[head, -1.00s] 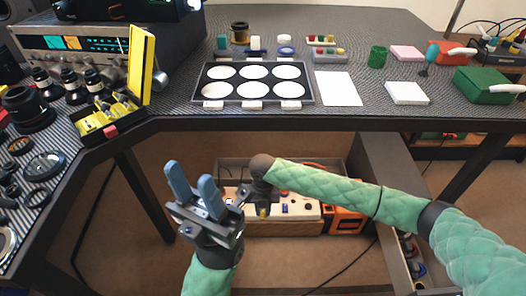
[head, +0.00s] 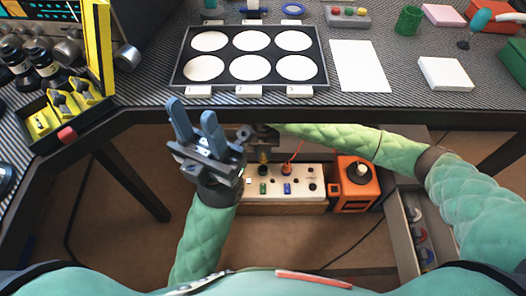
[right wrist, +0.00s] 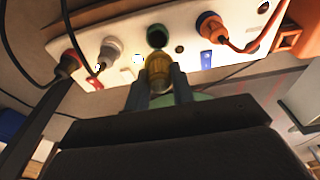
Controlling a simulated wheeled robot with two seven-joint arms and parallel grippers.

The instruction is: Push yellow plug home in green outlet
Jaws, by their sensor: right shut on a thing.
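The yellow plug (right wrist: 159,72) is held between the two fingers of my right gripper (right wrist: 160,88) in the right wrist view, and its front end points at the green outlet (right wrist: 156,37). The outlet is a green ring with a dark hole on the white power strip (right wrist: 185,36). The plug's end is close to the outlet; whether it touches is not clear. In the head view my right gripper (head: 263,145) is over the strip (head: 307,171), and the plug shows partly below it. My left gripper (head: 194,122) is open and empty in front of the desk edge.
An orange plug (right wrist: 210,25) with a cord sits beside the green outlet. A grey plug (right wrist: 110,48) and a red plug (right wrist: 68,62) sit on the other side. An orange box (head: 357,184) stands right of the strip. The desk edge (head: 300,118) overhangs behind my grippers.

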